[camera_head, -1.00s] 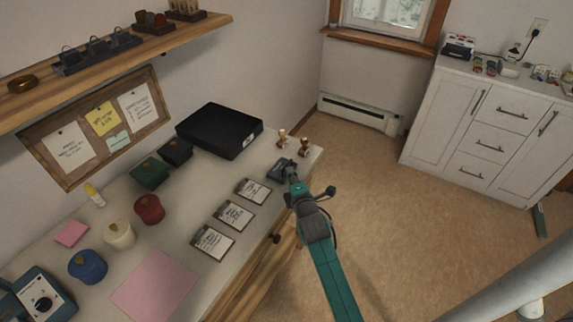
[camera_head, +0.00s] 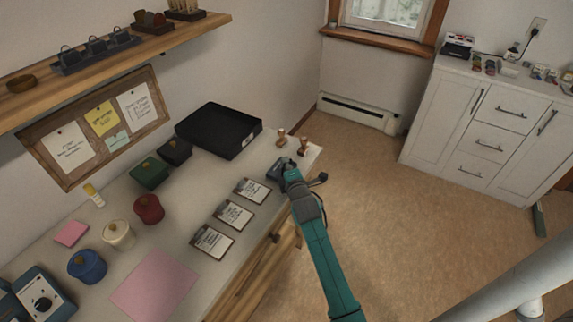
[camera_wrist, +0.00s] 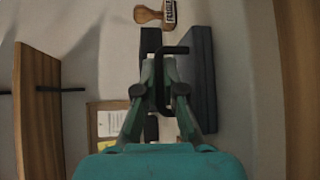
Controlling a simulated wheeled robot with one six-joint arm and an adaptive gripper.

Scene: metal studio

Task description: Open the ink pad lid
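The ink pad (camera_head: 275,171) is a small dark grey-blue block near the right end of the table, partly hidden by my gripper (camera_head: 287,168). In the wrist view, the ink pad (camera_wrist: 201,80) is a long dark block just right of my gripper (camera_wrist: 160,68). The green fingers come close together around a thin black bracket-shaped piece (camera_wrist: 175,50). I cannot tell whether they press on it. A second dark strip (camera_wrist: 150,42) shows beyond the fingertips. I cannot tell whether the lid is raised.
Two wooden-handled stamps (camera_head: 281,138) stand behind the ink pad. A black tray (camera_head: 219,131) stands at the back. Several cards (camera_head: 234,214), lidded jars (camera_head: 118,235) and a pink sheet (camera_head: 154,287) lie leftward. The floor (camera_head: 400,230) right of the table is clear.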

